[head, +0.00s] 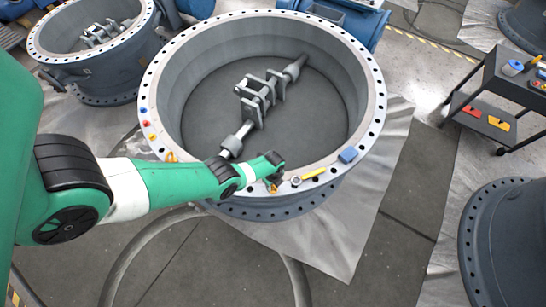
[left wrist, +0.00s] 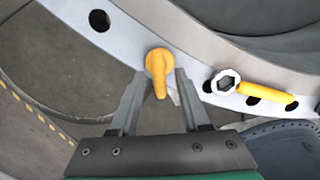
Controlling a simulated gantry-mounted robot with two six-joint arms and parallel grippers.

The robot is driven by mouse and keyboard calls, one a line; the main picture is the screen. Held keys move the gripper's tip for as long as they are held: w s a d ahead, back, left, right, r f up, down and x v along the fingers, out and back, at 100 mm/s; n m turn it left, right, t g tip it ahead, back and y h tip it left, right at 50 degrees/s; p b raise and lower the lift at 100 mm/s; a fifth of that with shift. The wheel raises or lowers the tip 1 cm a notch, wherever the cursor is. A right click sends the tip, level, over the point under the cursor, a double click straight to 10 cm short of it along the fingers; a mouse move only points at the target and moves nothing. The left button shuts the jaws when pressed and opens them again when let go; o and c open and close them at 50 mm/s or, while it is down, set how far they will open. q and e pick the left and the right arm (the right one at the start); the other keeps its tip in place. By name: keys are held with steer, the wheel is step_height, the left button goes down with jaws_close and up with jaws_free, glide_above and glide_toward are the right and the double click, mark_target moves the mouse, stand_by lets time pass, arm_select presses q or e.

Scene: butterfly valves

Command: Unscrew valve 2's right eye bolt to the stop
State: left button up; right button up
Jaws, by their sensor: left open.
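The large grey valve ring (head: 372,100) stands in the middle of the head view. A yellow-orange eye bolt (left wrist: 158,68) stands on its flange (left wrist: 120,48) in the left wrist view, seen nearly edge-on. My left gripper (left wrist: 155,90) is open, with one finger on each side of the eye bolt. I cannot tell whether either finger touches it. In the head view my left gripper (head: 274,179) is at the near flange edge and partly hides this eye bolt (head: 274,187). Another orange eye bolt (head: 170,156) is on the flange's left side. My right gripper is not in view.
A yellow-handled wrench (head: 312,174) lies on the flange just right of my left gripper, and a blue block (head: 348,155) lies farther right. Small coloured parts sit on the left rim. A dark cart (head: 495,90) with tools stands at right. A second valve (head: 75,70) is at upper left.

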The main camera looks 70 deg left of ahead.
arm_select(q)
jaws_close()
